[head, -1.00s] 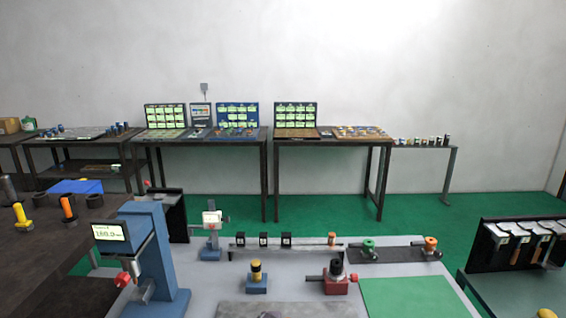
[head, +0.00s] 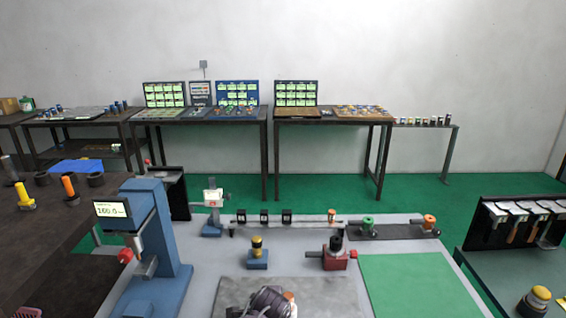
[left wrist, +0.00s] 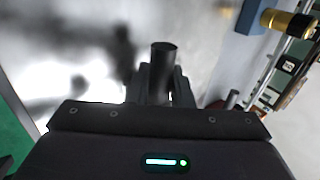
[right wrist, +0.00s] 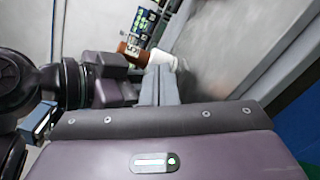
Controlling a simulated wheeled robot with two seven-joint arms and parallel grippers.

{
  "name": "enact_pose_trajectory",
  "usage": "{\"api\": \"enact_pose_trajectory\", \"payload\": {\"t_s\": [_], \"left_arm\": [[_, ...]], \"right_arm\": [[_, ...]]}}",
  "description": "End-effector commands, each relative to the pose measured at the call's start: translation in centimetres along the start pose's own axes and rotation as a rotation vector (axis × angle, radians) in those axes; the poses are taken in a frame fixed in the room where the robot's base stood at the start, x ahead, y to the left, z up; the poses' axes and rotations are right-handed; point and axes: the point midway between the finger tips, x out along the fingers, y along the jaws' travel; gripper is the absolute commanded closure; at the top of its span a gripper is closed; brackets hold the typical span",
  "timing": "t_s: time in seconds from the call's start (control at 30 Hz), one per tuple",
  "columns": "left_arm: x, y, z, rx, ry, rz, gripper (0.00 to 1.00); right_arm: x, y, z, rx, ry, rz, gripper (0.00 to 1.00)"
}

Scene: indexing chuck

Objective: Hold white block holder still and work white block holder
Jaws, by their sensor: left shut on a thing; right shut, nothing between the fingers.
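In the left wrist view my left gripper (left wrist: 163,92) is shut on a dark, round-ended cylinder (left wrist: 164,52) above a blurred pale surface. In the right wrist view my right gripper (right wrist: 160,88) is shut and empty. Just beyond its fingertips is a white round piece (right wrist: 161,60) with a brown-orange part (right wrist: 133,52), probably the white block holder. I cannot tell whether the fingers touch it. In the head view a small orange and white piece (head: 290,296) shows at the bottom, beside dark parts of my arm. Its lower portion is hidden.
A grey plate (head: 325,290) and a green mat (head: 415,282) lie on the bench. A blue press-like stand (head: 165,240) rises at the left. A red fixture (head: 338,258) and a blue block with a yellow-topped knob (head: 257,254) stand behind the plate.

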Motion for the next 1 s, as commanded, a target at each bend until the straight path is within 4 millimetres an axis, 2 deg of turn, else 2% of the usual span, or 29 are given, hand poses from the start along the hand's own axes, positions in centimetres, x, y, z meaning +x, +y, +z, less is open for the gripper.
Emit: {"api": "enact_pose_trajectory", "payload": {"t_s": [0.5, 0.93, 0.97, 1.0], "left_arm": [[0.0, 0.0, 0.1, 0.000, -0.001, 0.000, 1.00], [0.0, 0.0, 0.1, 0.000, -0.001, 0.001, 1.00], [0.0, 0.0, 0.1, 0.000, -0.001, 0.001, 0.77], [0.0, 0.0, 0.1, 0.000, -0.001, 0.001, 0.71]], "right_arm": [[-5.4, 0.0, 0.1, 0.000, -0.004, 0.001, 1.00], [-5.8, 0.1, 0.1, 0.001, -0.005, 0.002, 1.00], [-5.8, 0.1, 0.1, 0.001, -0.005, 0.002, 1.00], [-5.8, 0.1, 0.1, 0.001, -0.005, 0.002, 1.00]]}}
